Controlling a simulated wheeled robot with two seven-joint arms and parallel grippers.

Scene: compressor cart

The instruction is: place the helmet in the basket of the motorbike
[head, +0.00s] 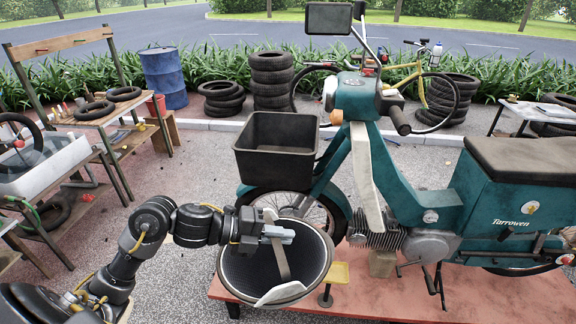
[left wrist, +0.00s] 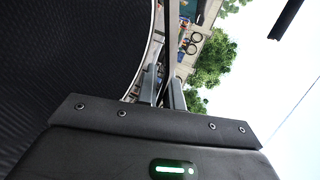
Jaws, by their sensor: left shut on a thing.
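The helmet (head: 318,253) is held in the air low in front of the motorbike's front wheel, its dark open inside turned toward me, with a pale rim and a strap across the opening. My left gripper (head: 284,235) is shut on it at the upper edge, near the strap's top; the exact grip spot is unclear. In the left wrist view the helmet's dark inside (left wrist: 70,55) fills the left, beside my left gripper (left wrist: 168,95). The black basket (head: 275,165) on the teal motorbike (head: 385,185) looks empty and sits above the helmet. My right gripper is out of view.
The motorbike stands on a red platform (head: 420,298), with a small yellow stand (head: 338,275) beside the helmet. Handlebar and mirror (head: 329,18) rise right of the basket. Workbenches (head: 85,115) stand at left. Tyre stacks (head: 271,80) and a blue barrel (head: 163,75) are behind.

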